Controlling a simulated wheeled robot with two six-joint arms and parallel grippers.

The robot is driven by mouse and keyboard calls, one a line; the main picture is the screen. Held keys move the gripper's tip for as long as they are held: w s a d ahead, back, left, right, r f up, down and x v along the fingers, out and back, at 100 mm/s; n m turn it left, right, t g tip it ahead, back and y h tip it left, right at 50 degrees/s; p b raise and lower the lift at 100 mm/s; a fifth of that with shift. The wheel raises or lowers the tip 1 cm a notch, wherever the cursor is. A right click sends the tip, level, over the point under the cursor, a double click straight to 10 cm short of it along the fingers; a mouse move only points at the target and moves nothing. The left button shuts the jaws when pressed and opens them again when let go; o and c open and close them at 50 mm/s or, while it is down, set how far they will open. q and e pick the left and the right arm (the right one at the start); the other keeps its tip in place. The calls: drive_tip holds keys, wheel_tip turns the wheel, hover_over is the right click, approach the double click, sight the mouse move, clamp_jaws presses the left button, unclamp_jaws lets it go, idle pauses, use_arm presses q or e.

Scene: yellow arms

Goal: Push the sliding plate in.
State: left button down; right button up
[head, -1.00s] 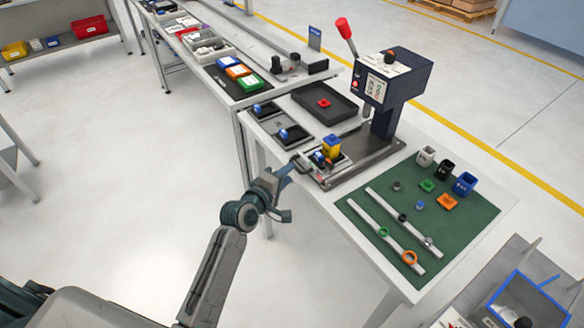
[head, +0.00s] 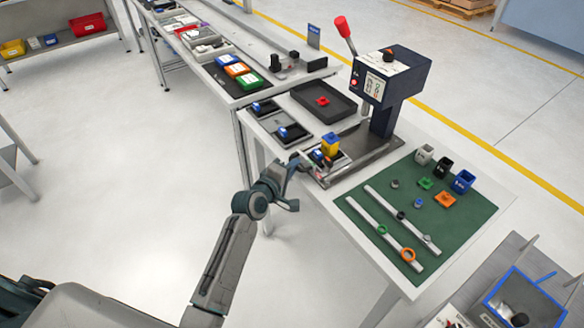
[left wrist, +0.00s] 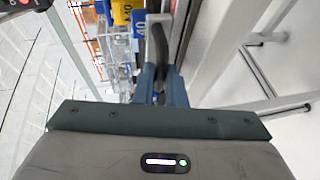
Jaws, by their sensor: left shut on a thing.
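The sliding plate (head: 342,163) is at the near-left edge of the table, in front of the press (head: 395,80). A yellow block (head: 330,143) and small blue pieces sit on it. My left gripper (head: 291,164) is at the plate's outer end. In the left wrist view its fingers (left wrist: 163,82) are shut on a dark, upright handle (left wrist: 160,48). The yellow block (left wrist: 121,12) shows beyond it in that view. The fingers hide part of the handle. My right gripper is not in view.
The press has a raised red-knobbed lever (head: 343,28). A black tray (head: 323,101) with a red piece lies behind the plate. A green mat (head: 465,215) with small parts and two rails lies to the right. Open floor lies left of the table.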

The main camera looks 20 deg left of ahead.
sight(305, 161)
use_arm(q)
drive_tip(key=w+d, duration=0.2)
drive_tip(key=w, duration=0.1)
drive_tip(key=shift+d, duration=0.15)
drive_tip(key=shift+w+d, duration=0.25)
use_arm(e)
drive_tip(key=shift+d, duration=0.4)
use_arm(q)
drive_tip(key=shift+s+a, duration=0.1)
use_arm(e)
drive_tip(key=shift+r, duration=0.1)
use_arm(q)
drive_tip(key=c, duration=1.5)
unclamp_jaws()
drive_tip(key=shift+s, duration=0.1)
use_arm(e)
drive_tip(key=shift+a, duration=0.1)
